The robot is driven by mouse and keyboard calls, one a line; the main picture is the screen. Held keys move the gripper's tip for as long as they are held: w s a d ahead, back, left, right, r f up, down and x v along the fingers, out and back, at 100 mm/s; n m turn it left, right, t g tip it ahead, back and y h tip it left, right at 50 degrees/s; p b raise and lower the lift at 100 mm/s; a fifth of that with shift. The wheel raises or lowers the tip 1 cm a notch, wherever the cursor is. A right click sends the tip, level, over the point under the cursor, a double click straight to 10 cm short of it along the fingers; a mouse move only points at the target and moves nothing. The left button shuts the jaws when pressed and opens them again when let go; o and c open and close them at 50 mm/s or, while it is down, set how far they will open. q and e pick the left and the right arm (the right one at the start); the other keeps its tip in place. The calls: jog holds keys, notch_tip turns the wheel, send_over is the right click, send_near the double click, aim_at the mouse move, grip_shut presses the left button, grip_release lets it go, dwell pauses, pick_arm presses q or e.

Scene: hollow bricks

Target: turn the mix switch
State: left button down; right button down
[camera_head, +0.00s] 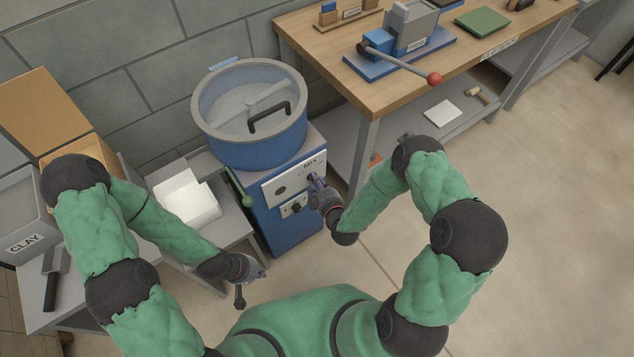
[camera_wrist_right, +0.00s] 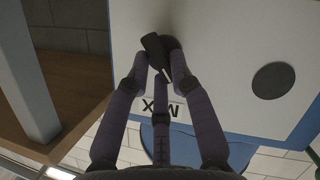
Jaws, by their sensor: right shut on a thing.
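The mixer's white control panel (camera_head: 285,186) is on the front of its blue cabinet (camera_head: 290,235), with a MIX label at its upper right. The mix switch (camera_wrist_right: 153,43) is a black knob with a light pointer line, seen in the right wrist view above the upside-down MIX label (camera_wrist_right: 172,108). My right gripper (camera_wrist_right: 165,72) has its purple fingers closed around the knob. In the head view, my right gripper (camera_head: 315,181) hides the switch. My left gripper (camera_head: 262,272) is in front of the low bench, away from the panel; its finger opening is unclear.
The blue mixer drum (camera_head: 255,140) has a clear lid with a black handle. A wooden workbench (camera_head: 385,95) with a lever press (camera_head: 405,40) stands at the right. A low grey bench (camera_head: 215,240) with white containers (camera_head: 185,200) is at the left. Floor is free at the right.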

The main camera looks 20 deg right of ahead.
jog(key=shift+s+a+f, duration=0.1)
jog(key=shift+s+f, duration=0.35)
jog(key=shift+f, duration=0.05)
jog(key=c, duration=1.3)
grip_release()
jog(key=shift+o, duration=0.8)
jog(key=shift+w, duration=0.1)
jog(key=shift+w+r, duration=0.1)
jog(key=shift+r, duration=0.1)
jog(key=v, duration=1.2)
